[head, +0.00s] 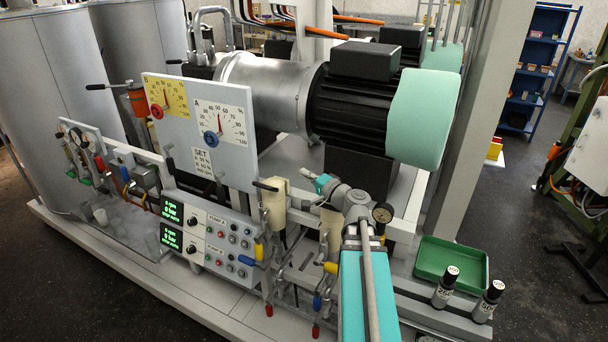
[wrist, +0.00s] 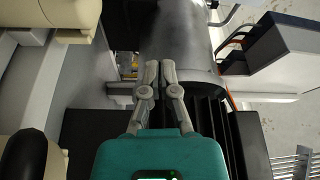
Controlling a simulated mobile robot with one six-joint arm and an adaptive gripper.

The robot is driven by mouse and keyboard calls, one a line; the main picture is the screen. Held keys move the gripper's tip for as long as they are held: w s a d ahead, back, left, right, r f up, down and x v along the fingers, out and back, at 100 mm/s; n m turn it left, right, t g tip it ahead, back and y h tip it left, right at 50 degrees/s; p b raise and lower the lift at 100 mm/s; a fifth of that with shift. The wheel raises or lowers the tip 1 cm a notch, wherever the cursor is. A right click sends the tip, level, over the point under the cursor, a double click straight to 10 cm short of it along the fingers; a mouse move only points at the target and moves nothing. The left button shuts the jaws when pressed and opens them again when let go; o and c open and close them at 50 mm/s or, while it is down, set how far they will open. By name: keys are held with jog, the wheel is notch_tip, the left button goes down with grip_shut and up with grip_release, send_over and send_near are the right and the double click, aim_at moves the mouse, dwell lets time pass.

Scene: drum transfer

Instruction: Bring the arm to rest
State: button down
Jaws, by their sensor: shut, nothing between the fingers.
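My gripper (wrist: 160,68) is shut in the wrist view, its two grey fingers side by side with nothing between them. In the head view, my gripper (head: 308,175) is small and partly hard to make out, with a teal body left of the wrist joint. It is in front of the machine, right of the dial panel (head: 200,125) and below the motor (head: 365,105). My teal arm link rises from the bottom edge. In the wrist view a grey cylinder (wrist: 180,35) lies beyond the fingertips; I cannot tell whether the fingers are clear of it.
A control box (head: 207,240) with green displays and valves with coloured handles stand close left of my arm. Large grey drums (head: 50,100) stand at left.

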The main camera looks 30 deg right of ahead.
dwell(0.3)
jog(key=a+f+n+g+y, duration=0.2)
jog(key=a+f+n+g, duration=0.25)
jog(key=a, duration=0.45)
jog(key=a+f+n+g+y, duration=0.2)
jog(key=a+f+n+g, duration=0.3)
jog(key=a, duration=0.5)
jog(key=s+a+f+n+g+h, duration=0.4)
jog(key=s+a+f+g+h, duration=0.3)
jog(key=s+f, duration=0.3)
jog(key=shift+s+a+g+h, duration=0.45)
jog(key=shift+a+g, duration=0.2)
jog(key=shift+g, duration=0.2)
